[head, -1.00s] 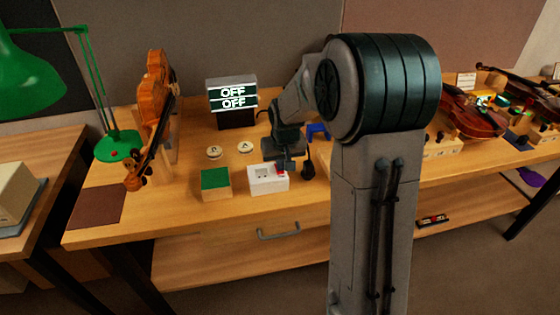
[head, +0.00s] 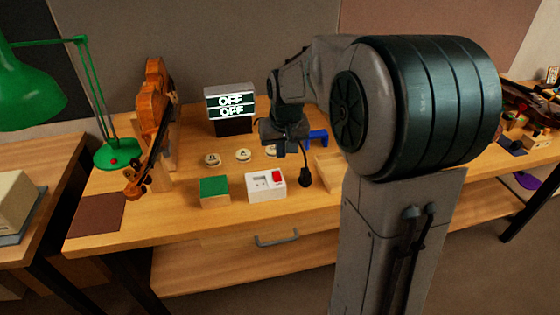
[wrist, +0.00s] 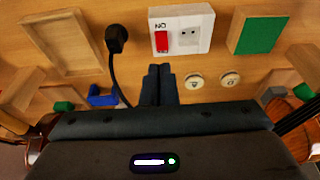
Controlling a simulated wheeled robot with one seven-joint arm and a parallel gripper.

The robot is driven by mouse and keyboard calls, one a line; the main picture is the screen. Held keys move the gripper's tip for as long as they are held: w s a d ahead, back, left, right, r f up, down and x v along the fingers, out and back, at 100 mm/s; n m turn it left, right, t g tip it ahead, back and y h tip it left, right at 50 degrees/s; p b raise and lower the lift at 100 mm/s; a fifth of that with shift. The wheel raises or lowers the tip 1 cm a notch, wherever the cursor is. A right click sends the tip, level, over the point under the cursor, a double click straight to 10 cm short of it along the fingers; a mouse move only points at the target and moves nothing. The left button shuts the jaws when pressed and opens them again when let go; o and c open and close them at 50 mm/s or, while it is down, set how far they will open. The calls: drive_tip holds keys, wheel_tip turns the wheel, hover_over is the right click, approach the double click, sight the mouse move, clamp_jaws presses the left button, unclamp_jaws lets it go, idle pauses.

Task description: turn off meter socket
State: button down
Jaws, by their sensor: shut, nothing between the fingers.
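The meter socket is a white box (head: 266,187) with a red rocker switch (head: 279,178) on the bench top. In the wrist view the socket (wrist: 190,33) shows its outlet holes, empty, and the red switch (wrist: 162,42) with an upside-down ON mark beside it. The display (head: 231,103) behind reads OFF on both lines. My gripper (head: 292,152) is shut and empty, above the bench and behind the socket, apart from it. In the wrist view its fingers (wrist: 158,88) are together, pointing toward the socket.
A black plug (head: 306,177) with its cord lies right of the socket. A green-topped block (head: 214,190) stands left of it. Pale round discs (head: 243,155) lie behind. A blue piece (head: 318,138) is near my gripper. A violin (head: 154,110) and green lamp (head: 118,153) stand left.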

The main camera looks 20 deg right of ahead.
drive_tip(key=shift+v, duration=1.65)
drive_tip(key=shift+s, duration=0.15)
drive_tip(key=s+a+f, duration=0.1)
drive_tip(key=s, duration=1)
drive_tip(key=s+a+f, duration=0.1)
drive_tip(key=s, duration=1)
drive_tip(key=shift+a+f+n, duration=0.3)
drive_tip(key=shift+a+f, duration=0.05)
drive_tip(key=shift+s+d, duration=0.1)
drive_tip(key=shift+s, duration=0.05)
